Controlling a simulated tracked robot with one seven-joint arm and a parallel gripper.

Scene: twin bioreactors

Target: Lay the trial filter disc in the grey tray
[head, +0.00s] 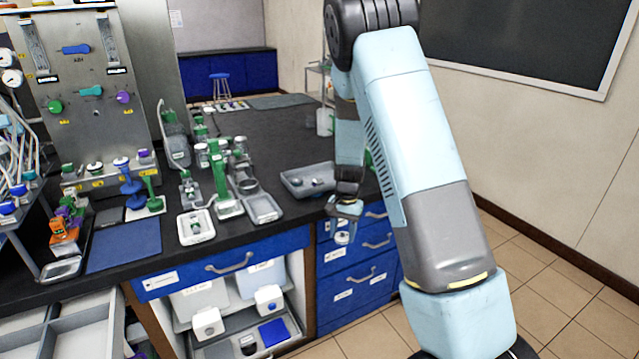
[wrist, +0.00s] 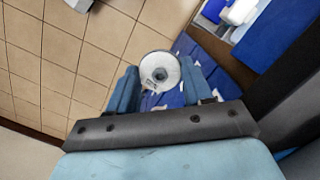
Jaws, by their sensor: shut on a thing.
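My gripper (head: 345,210) is in front of the bench's front edge, above the blue drawers, pointing down. In the wrist view, its two blue fingers (wrist: 160,88) are shut on a round whitish disc (wrist: 158,66) with a dark centre hub. The disc also shows below the fingers in the head view (head: 342,238), held in the air clear of the bench. A grey tray (head: 290,186) with small items in it lies on the bench just left of my gripper. A smaller grey tray (head: 264,209) lies further left, beside a green stand. I cannot tell which tray is meant.
A white tray (head: 196,240) and a blue mat (head: 124,247) lie on the left of the bench. Green-and-grey apparatus (head: 222,180) stands mid-bench. Blue drawers (head: 360,278) are below my gripper. The dark bench top behind is mostly clear.

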